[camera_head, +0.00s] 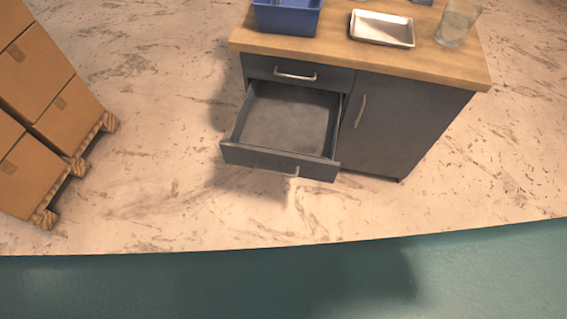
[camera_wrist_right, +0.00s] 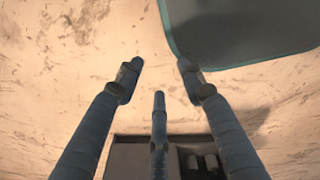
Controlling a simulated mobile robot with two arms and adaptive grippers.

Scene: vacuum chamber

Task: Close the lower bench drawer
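The lower bench drawer (camera_head: 280,160) is dark grey and pulled well out of the bench (camera_head: 400,120) in the head view. Its inside looks empty, and a bar handle sits on its front, seen from above. The closed upper drawer (camera_head: 297,73) is above it. My right gripper (camera_wrist_right: 160,80) shows in the right wrist view with its fingers spread apart and nothing between them. It points at the pale floor. Neither gripper shows in the head view, so I cannot tell its distance from the drawer.
A blue bin (camera_head: 287,18), a white tray (camera_head: 382,28) and a clear glass (camera_head: 457,24) stand on the wooden top. A closed cabinet door (camera_head: 390,125) is right of the drawers. Boxes (camera_head: 40,75) on a pallet (camera_head: 78,165) stand left. Floor before the drawer is clear.

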